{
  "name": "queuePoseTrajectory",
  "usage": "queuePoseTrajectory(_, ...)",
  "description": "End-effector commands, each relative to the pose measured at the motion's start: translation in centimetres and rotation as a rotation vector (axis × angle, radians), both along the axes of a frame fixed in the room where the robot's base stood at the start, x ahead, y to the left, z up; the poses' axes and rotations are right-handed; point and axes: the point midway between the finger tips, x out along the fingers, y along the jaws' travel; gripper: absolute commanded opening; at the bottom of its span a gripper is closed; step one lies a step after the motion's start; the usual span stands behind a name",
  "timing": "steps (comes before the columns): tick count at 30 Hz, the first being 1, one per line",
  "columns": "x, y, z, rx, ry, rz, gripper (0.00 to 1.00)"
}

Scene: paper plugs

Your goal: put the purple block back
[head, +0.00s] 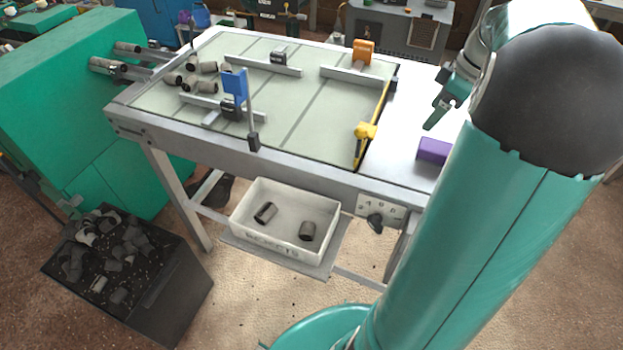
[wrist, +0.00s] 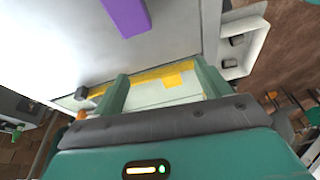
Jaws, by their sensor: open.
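The purple block (head: 434,150) lies on the bare pale strip at the right end of the table (head: 395,150). It also shows at the top of the wrist view (wrist: 127,14). My gripper (head: 441,110) is above that strip, a little behind the block in the head view, and apart from it. In the wrist view my gripper (wrist: 163,84) shows two green fingers spread with nothing between them. My arm covers part of the table's right side in the head view.
A yellow bar (head: 374,120) crosses the table left of the block. An orange block (head: 363,51), a blue flag (head: 235,86) and several grey plugs (head: 199,72) are on the green surface. A white rejects bin (head: 285,216) holding two plugs sits below the front edge.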

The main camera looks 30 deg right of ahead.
Motion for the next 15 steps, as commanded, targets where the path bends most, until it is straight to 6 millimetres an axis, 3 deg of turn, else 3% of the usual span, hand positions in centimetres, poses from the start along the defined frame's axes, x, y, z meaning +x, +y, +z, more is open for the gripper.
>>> queuePoseTrajectory(1,1.1,3.6,1.1,-0.026,0.016,-0.02,0.76)
queuePoseTrajectory(7,1.9,15.3,3.3,-0.098,0.036,-0.187,0.76)
queuePoseTrajectory(15,-1.8,28.2,3.8,-0.112,-0.058,-0.409,0.76)
